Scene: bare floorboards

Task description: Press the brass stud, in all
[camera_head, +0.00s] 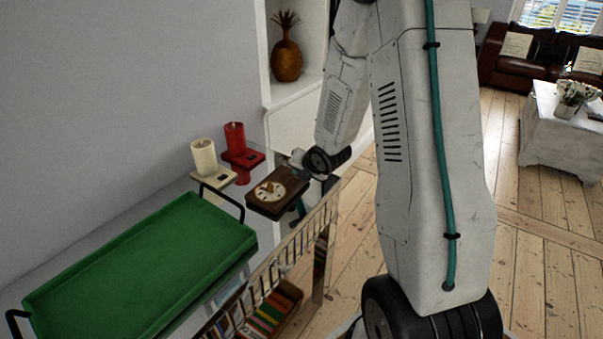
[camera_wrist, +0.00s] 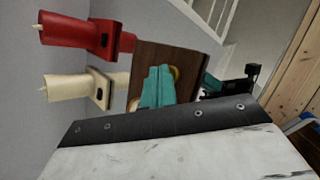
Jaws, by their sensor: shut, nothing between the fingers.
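A dark brown wooden block (camera_head: 262,205) sits at the far end of the glass-topped cart. On it is a pale round dial (camera_head: 268,190) with brass-coloured parts; I cannot pick out the stud for certain. In the wrist view the wooden block (camera_wrist: 165,52) fills the middle, with brass-coloured edges (camera_wrist: 176,72) beside the teal fingers. My gripper (camera_wrist: 157,70) is shut and empty, its fingers in front of the block and hiding the middle of the brass part. I cannot tell whether the fingertips touch it.
A red candle on its holder (camera_head: 235,140) and a cream candle on its holder (camera_head: 205,158) stand close beside the block. A green tray (camera_head: 140,270) lies on the near part of the cart. A shelf with a pineapple ornament (camera_head: 287,55) is behind.

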